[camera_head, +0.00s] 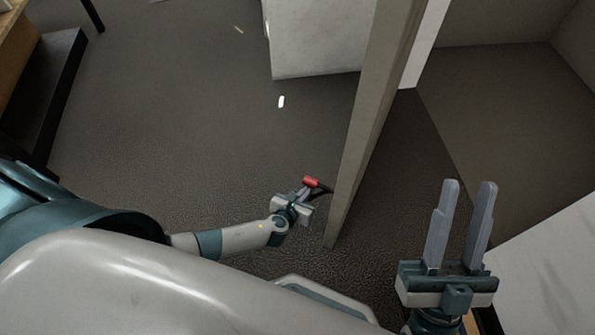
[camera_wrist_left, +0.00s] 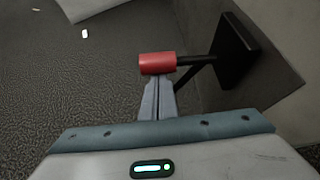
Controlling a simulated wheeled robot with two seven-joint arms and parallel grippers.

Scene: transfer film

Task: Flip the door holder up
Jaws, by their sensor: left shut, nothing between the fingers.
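The door holder has a red cylindrical tip (camera_head: 311,182) on a dark arm, fixed low on the left face of the door (camera_head: 375,110). In the left wrist view its red tip (camera_wrist_left: 157,63) sticks out to the left from a black mounting plate (camera_wrist_left: 232,52). My left gripper (camera_head: 305,191) is shut with nothing between its fingers. Its fingertips (camera_wrist_left: 158,80) are right at the underside of the red tip in the wrist picture; I cannot tell whether they touch. My right gripper (camera_head: 467,185) is open and empty, to the right of the door.
The door stands edge-on between my two grippers. A pale box-like piece (camera_head: 315,38) stands behind it at the top. A small white object (camera_head: 281,102) lies on the dark floor. A dark piece of furniture (camera_head: 50,95) is at the far left. The floor left of the door is mostly clear.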

